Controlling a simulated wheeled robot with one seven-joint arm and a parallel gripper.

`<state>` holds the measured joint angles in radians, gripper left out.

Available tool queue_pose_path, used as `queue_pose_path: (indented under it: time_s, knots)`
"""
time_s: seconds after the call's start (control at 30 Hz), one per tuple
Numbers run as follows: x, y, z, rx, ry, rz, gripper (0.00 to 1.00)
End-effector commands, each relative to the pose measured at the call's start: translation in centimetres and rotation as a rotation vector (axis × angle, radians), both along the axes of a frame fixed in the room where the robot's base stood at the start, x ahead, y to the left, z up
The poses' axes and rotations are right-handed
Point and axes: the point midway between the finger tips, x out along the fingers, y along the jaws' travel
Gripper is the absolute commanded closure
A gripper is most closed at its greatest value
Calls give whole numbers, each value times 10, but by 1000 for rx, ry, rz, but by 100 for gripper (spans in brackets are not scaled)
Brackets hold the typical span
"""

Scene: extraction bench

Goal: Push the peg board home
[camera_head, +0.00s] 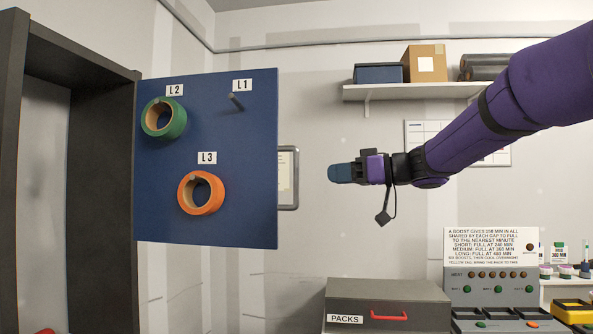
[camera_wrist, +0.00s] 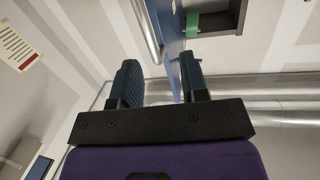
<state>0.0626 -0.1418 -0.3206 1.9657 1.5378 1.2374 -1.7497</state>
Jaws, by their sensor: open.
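The blue peg board (camera_head: 215,130) stands swung out from a dark frame at the left of the head view. Its peg L1 (camera_head: 235,101) is bare. A green roll (camera_head: 163,118) hangs on peg L2 and an orange roll (camera_head: 201,192) hangs on peg L3. My gripper (camera_head: 340,173) appears to the right of the board's free edge, with a visible gap in the picture; the depth between them is unclear. In the wrist view the open, empty fingers (camera_wrist: 160,82) point toward a blue strip, the board seen nearly edge-on (camera_wrist: 172,35), with the green roll (camera_wrist: 207,24) beyond.
The dark frame (camera_head: 105,180) is an open recess beside the board. A grey box labelled PACKS (camera_head: 388,292) with a red handle stands below my gripper. A grey panel with buttons (camera_head: 490,285) is at lower right. A wall shelf (camera_head: 400,91) holds boxes above.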

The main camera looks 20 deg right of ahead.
Motion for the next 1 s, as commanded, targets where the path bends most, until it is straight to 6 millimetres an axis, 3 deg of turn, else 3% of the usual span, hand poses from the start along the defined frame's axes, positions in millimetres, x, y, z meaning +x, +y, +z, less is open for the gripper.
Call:
queue_pose_path:
  time_s: [0.1, 0.27, 0.73, 1.0]
  knots:
    - [13, -11, 10, 8, -79, -19, 59]
    - [20, -8, 13, 9, -105, -23, 59]
    - [69, 50, 12, 8, -101, -20, 59]
    - [85, 67, 13, 10, -101, -22, 59]
